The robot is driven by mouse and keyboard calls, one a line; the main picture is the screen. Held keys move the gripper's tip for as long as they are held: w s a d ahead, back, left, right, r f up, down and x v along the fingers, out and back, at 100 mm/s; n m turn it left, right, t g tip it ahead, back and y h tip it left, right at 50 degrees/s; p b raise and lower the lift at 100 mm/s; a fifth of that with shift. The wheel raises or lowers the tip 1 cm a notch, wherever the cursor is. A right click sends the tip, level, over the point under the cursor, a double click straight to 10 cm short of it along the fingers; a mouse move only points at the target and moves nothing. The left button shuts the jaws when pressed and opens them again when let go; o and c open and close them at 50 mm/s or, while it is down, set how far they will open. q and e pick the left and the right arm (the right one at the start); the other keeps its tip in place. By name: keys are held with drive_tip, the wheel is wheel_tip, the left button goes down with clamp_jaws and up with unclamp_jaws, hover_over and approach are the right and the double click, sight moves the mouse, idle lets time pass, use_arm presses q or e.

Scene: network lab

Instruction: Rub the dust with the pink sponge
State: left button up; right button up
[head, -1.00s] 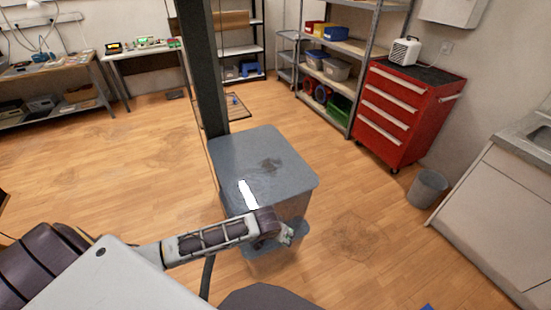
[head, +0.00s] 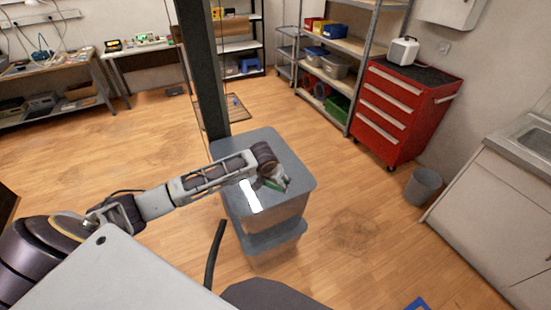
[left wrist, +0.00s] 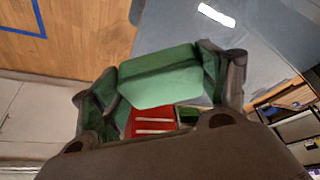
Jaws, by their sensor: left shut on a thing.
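My left gripper (head: 274,180) is over the lid of the grey stacked box (head: 292,166). It is shut on a green sponge-like block (left wrist: 160,76), which sits between the two fingers in the left wrist view. I cannot tell if the block touches the lid. The dark dust smudge on the lid is hidden behind my gripper and arm. A white label-like strip (head: 250,195) lies on the lid, left of the gripper. No pink sponge shows. My right gripper is not in view.
A dark post (head: 203,70) rises behind the box. Faint brownish stains (head: 352,232) mark the wooden floor. A red drawer cabinet (head: 400,110), a grey bin (head: 424,187) and a sink counter (head: 500,200) stand right.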

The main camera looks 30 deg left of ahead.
use_arm(q)
drive_tip(key=shift+w+a+r+p, duration=0.4)
drive_tip(key=shift+a+r+p, duration=0.1)
drive_tip(key=shift+a+r, duration=0.3)
drive_tip(key=shift+a+f, duration=0.15)
drive_tip(key=shift+a, duration=0.2)
drive_tip(key=shift+s+d+f+m+h, duration=0.1)
drive_tip(key=shift+s+f+m+h, duration=0.25)
drive_tip(key=shift+f+m, duration=0.3)
drive_tip(key=shift+s+d+f+m+h, duration=0.15)
drive_tip(key=shift+s+f+m, duration=0.25)
drive_tip(key=shift+f+m, duration=0.2)
drive_tip(key=shift+s+d+f+m, duration=0.1)
drive_tip(key=shift+s+f+m, duration=0.15)
drive_tip(key=shift+m, duration=0.1)
drive_tip(key=shift+s+d+f+m+h, duration=0.1)
drive_tip(key=shift+d+f+m+h, duration=0.1)
drive_tip(key=shift+d+m+h, duration=0.15)
drive_tip(key=shift+s+d+m+h, duration=0.2)
drive_tip(key=shift+d+m+h, duration=0.15)
drive_tip(key=shift+d+m, duration=0.65)
drive_tip(key=shift+a+m+g, duration=0.15)
drive_tip(key=shift+m+g, duration=0.25)
drive_tip(key=shift+m, duration=0.55)
drive_tip(key=shift+w+r+h, duration=0.1)
drive_tip(key=shift+h, duration=0.2)
drive_tip(key=shift+m, duration=0.5)
